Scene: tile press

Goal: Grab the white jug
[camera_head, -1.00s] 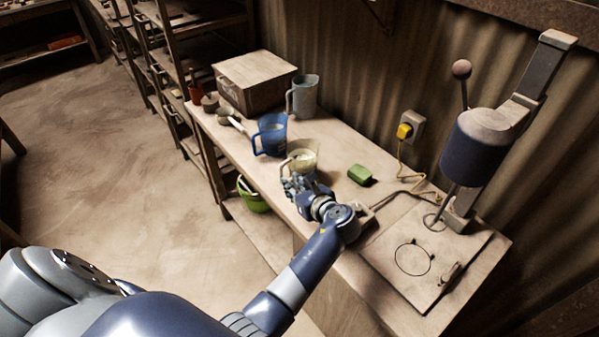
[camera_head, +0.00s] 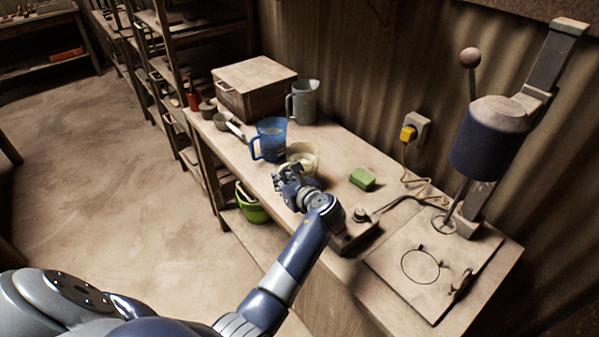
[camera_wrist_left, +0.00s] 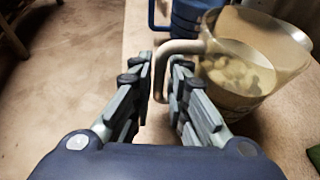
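The white jug (camera_head: 306,152) is cream and see-through, and stands upright on the workbench (camera_head: 350,150). In the left wrist view the jug (camera_wrist_left: 236,98) is at the upper right, with pale lumps inside. Its handle (camera_wrist_left: 164,58) reaches toward the fingers. My left gripper (camera_head: 284,174) is at the handle side of the jug and partly covers it in the head view. In the wrist view the left gripper (camera_wrist_left: 162,76) is open, with the handle's lower part between its fingertips and gaps beside it. My right gripper is in neither view.
A blue jug (camera_head: 270,138) stands just behind the white one, and a grey jug (camera_head: 304,102) farther back by a wooden box (camera_head: 254,85). A green block (camera_head: 362,179) lies to the right. The tile press (camera_head: 487,140) stands at the right end.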

